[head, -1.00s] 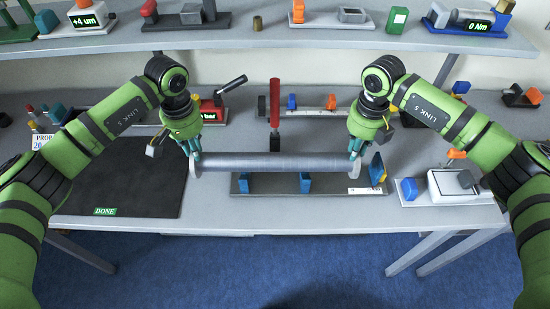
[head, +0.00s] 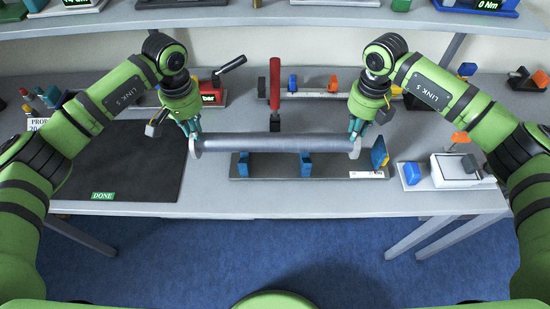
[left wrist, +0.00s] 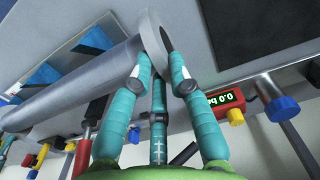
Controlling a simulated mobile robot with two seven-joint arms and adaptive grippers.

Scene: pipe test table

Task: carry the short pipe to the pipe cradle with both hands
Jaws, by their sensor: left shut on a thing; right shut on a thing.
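The short pipe (head: 275,143) is a grey tube with a pale flange at each end. It is level and runs left to right across the head view. My left gripper (head: 192,136) is shut on its left end and my right gripper (head: 356,135) on its right end. The left wrist view shows teal fingers (left wrist: 157,85) at the flange, with the pipe (left wrist: 70,92) running off to the left. The dark base with upright blue blocks (head: 270,172), which looks like the pipe cradle, lies just below the pipe in the picture. The height between them is unclear.
A black mat (head: 130,180) marked DONE lies left of the cradle. A red-handled tool (head: 275,85) and a pale rail with blue and orange blocks (head: 310,95) are behind the pipe. A white box device (head: 455,170) stands to the right. The bench's front edge is close to the cradle.

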